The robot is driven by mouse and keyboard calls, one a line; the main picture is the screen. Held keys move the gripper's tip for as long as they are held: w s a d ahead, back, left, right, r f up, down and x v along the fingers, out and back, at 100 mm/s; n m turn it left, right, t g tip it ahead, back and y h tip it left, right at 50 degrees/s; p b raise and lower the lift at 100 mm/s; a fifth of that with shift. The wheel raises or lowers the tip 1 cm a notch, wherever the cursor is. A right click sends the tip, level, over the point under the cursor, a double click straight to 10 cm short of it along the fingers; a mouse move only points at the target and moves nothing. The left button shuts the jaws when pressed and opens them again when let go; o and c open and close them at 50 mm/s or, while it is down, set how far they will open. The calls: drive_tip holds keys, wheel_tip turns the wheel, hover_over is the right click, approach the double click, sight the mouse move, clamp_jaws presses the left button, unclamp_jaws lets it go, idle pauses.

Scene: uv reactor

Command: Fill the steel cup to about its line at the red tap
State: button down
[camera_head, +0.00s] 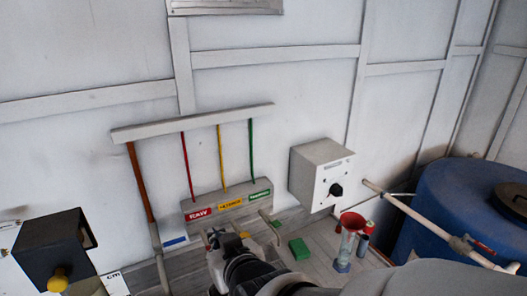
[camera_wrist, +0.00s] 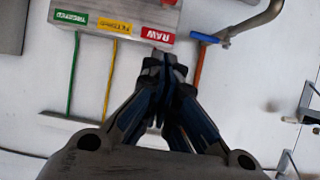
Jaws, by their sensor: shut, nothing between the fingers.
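The grey manifold box (camera_head: 226,204) on the wall carries a red RAW label (camera_head: 199,213), a yellow label (camera_head: 229,204) and a green label (camera_head: 258,195). A red line (camera_head: 187,165) runs down to the red end. My gripper (camera_head: 213,240) is just below the box, near the red label, and my arm hides part of this area. In the wrist view my gripper (camera_wrist: 165,62) is shut and empty, with its tips close to the RAW label (camera_wrist: 157,36). I cannot make out the red tap or the steel cup clearly in either view.
A grey box with a black knob (camera_head: 321,177) is right of the manifold. A clear cylinder with a red top (camera_head: 347,245) and a green block (camera_head: 299,249) stand below it. A blue barrel (camera_head: 450,215) is at right, a black box (camera_head: 52,250) at left.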

drive_tip(key=b+x, duration=0.1)
drive_tip(key=x, duration=0.9)
drive_tip(key=shift+d+f+b, duration=0.1)
drive_tip(key=shift+d+b, duration=0.05)
drive_tip(key=shift+b, duration=0.2)
wheel_tip(320, 180, down, 2)
drive_tip(key=shift+s+f+b, duration=0.1)
drive_tip(key=shift+f+b, duration=0.15)
drive_tip(key=shift+b, duration=0.15)
drive_tip(key=shift+s+d+f, duration=0.15)
drive_tip(key=shift+f, duration=0.45)
